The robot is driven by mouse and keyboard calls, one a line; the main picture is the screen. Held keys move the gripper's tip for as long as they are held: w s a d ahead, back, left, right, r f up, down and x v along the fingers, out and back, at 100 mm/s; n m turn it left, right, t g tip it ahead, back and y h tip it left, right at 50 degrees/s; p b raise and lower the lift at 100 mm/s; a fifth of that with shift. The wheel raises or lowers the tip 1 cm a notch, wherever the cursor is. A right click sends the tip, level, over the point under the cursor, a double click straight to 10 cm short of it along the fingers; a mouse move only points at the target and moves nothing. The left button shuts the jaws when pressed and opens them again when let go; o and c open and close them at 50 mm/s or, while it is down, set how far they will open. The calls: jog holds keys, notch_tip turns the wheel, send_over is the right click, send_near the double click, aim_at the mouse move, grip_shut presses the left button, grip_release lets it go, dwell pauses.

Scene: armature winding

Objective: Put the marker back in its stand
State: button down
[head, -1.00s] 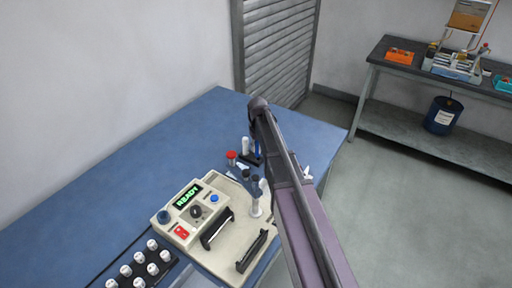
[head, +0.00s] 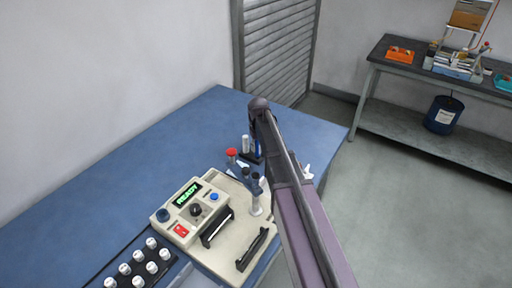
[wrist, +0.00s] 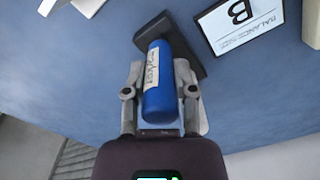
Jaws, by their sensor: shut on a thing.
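The blue marker (wrist: 158,100), with a white label, is between the two fingers of my gripper (wrist: 158,68) in the wrist view. My gripper is shut on it. The dark stand (wrist: 191,60) is just beyond the marker on the blue table, and the marker's far end overlaps it in the picture. I cannot tell whether the marker is seated in the stand or above it. In the head view a bit of the blue marker (head: 257,147) shows beside my arm, close to the dark stand (head: 249,158). My fingers are mostly hidden there.
In the head view a red-capped item (head: 231,154) and the winding machine (head: 190,209) stand close by. The back left of the blue table (head: 140,145) is clear.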

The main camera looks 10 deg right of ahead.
jog(key=shift+f+b, duration=0.5)
jog(key=shift+f, duration=0.05)
dwell(0.5)
jog(key=shift+c, duration=1.8)
grip_release()
jog(key=shift+r, duration=0.1)
jog(key=shift+r+p, duration=3.95)
jog(key=shift+p, duration=0.1)
notch_tip(320, 180, up, 9)
jog(key=p, duration=0.9)
jog(key=shift+r, duration=0.25)
